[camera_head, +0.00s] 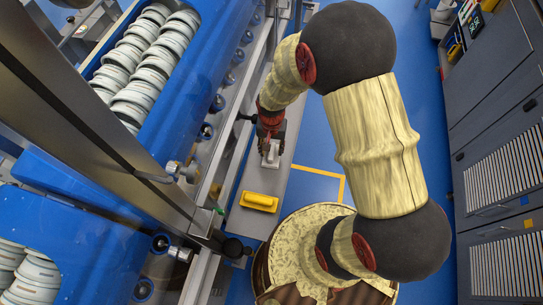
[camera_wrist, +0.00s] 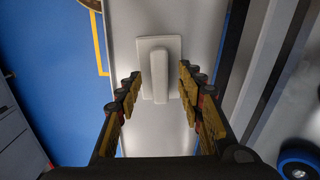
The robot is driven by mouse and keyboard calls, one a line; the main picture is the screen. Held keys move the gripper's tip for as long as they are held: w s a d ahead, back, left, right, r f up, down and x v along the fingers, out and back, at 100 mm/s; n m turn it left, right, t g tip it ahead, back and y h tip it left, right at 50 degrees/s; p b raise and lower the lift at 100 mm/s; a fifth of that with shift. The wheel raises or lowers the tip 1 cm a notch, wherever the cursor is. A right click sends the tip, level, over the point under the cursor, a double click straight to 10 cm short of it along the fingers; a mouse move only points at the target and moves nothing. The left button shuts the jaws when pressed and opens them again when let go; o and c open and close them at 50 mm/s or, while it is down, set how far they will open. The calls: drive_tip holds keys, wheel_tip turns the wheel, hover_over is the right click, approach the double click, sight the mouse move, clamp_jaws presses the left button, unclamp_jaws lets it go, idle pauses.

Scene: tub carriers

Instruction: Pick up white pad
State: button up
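The white pad (camera_wrist: 174,47) has a flat square base and a raised ridge-like handle, and lies on a light grey shelf (camera_wrist: 204,18). In the wrist view my gripper (camera_wrist: 159,82) is open, with one finger on each side of the pad's handle. I see clear gaps between the fingers and the handle, and I cannot tell how far above the pad they are. In the head view the white pad (camera_head: 271,153) shows just below my gripper (camera_head: 271,140), which partly covers it.
Blue carriers (camera_head: 190,75) with stacked white tubs and a metal rail stand to the left. Grey cabinets (camera_head: 490,130) stand at the right. Blue floor lies between.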

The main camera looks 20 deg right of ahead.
drive_tip(key=shift+f, duration=0.85)
drive_tip(key=shift+c, duration=0.5)
clamp_jaws()
